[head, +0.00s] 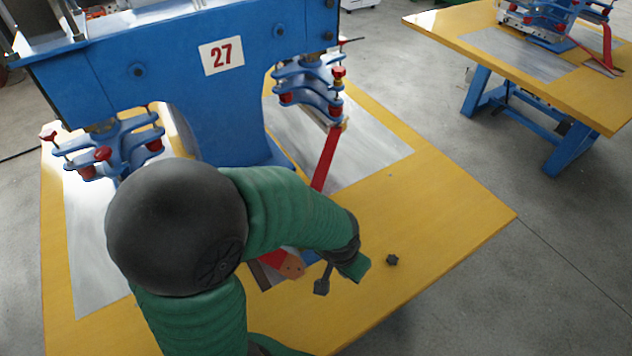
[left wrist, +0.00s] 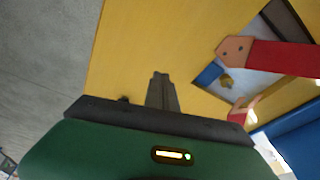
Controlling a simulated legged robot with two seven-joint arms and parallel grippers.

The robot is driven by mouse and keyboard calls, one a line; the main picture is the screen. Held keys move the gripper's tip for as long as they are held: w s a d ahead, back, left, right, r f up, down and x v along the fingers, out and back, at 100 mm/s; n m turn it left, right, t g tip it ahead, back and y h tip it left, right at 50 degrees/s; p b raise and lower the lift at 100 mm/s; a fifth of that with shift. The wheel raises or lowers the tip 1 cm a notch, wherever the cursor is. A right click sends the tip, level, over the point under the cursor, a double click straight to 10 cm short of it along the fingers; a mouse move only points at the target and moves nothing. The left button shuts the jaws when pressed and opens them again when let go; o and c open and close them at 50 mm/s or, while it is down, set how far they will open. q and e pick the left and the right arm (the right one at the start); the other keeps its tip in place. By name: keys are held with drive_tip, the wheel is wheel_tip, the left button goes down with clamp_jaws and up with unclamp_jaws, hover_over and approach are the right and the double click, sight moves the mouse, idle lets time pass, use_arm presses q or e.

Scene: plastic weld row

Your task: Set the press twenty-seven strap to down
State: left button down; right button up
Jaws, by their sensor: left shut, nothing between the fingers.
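The press with the white "27" plate (head: 222,56) is blue and stands on a yellow table. A red strap (head: 326,160) slopes down from its right clamp and passes behind my green left arm. A red end piece (head: 287,264) shows below the arm; I cannot tell if it is the same strap. In the left wrist view a red strap with a pointed end and two dark holes (left wrist: 262,53) reaches in from the right. My left gripper (head: 321,287) is shut and empty, just right of the red end. Its dark fingers (left wrist: 162,80) are apart from the strap.
Blue clamps with red knobs hang at the left (head: 113,148) and right (head: 307,88) of the press. Another press table (head: 600,105) stands at the back right, with open floor between.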

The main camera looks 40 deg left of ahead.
use_arm(q)
drive_tip(key=w+a+r+n+p, duration=0.2)
drive_tip(key=w+a+r+p, duration=0.3)
drive_tip(key=a+r+p, duration=0.75)
drive_tip(key=n+p, duration=0.2)
drive_tip(key=p, duration=1.1)
approach(314, 187)
drive_tip(key=shift+y, duration=0.4)
drive_tip(key=f, duration=0.4)
drive_tip(key=d+f+p, duration=0.1)
drive_tip(key=f, duration=0.2)
drive_tip(key=shift+w, duration=0.35)
drive_tip(key=shift+d, duration=0.1)
drive_tip(key=shift+f, duration=0.2)
drive_tip(key=b+x, duration=0.4)
drive_tip(key=x, duration=0.1)
drive_tip(key=shift+s+d+f+b, duration=0.1)
drive_tip(key=shift+s+f+b, duration=0.05)
drive_tip(key=shift+s+b, duration=0.15)
drive_tip(key=shift+s+d+r, duration=0.25)
drive_tip(key=shift+w+f, duration=0.1)
drive_tip(key=shift+f, duration=0.05)
